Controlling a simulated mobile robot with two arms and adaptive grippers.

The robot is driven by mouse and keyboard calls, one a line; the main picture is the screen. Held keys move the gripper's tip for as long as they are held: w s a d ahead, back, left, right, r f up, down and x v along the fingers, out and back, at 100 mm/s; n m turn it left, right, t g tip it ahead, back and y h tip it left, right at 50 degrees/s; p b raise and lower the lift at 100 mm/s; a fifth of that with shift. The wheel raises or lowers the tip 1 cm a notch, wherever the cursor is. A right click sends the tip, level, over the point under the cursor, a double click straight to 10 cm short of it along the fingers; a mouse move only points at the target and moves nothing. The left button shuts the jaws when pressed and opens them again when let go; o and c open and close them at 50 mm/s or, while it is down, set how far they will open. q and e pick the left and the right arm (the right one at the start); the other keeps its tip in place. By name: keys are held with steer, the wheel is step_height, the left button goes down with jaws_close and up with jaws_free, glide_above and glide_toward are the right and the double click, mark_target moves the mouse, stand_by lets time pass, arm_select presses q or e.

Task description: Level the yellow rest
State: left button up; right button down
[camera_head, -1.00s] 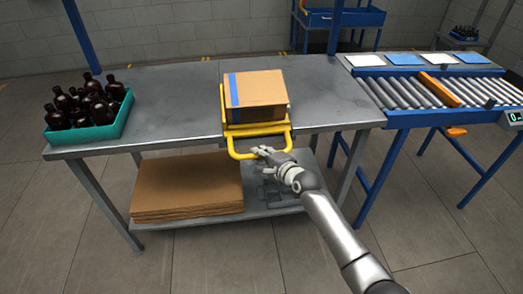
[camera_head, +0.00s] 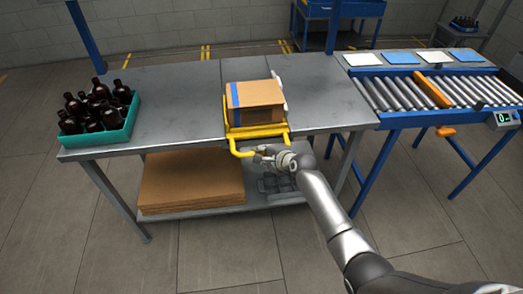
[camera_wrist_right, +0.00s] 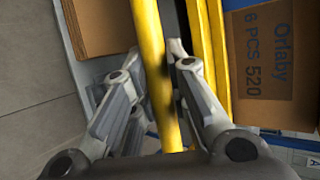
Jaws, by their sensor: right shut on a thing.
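The yellow rest (camera_head: 258,131) is a metal frame with a looped handle, at the front edge of the grey table. A cardboard box (camera_head: 262,95) with blue tape sits on it. I cannot tell exactly how much the rest tilts. My right gripper (camera_head: 268,153) is at the handle, in front of the table edge. In the right wrist view the yellow handle bar (camera_wrist_right: 152,50) passes between the fingers of my right gripper (camera_wrist_right: 168,72), which are shut on it. The box's printed side (camera_wrist_right: 265,60) shows beyond. My left gripper is not in view.
A teal crate (camera_head: 128,128) of amber bottles stands on the table's left end. Flat cardboard (camera_head: 190,180) lies on the lower shelf. A roller conveyor (camera_head: 435,90) adjoins the right. A small white part (camera_head: 279,83) shows behind the box. The table between crate and rest is clear.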

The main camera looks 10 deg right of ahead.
steer(key=shift+r, duration=0.15)
steer(key=c, duration=1.4)
jaws_free()
steer(key=shift+s, duration=0.1)
steer(key=shift+v, duration=5.95)
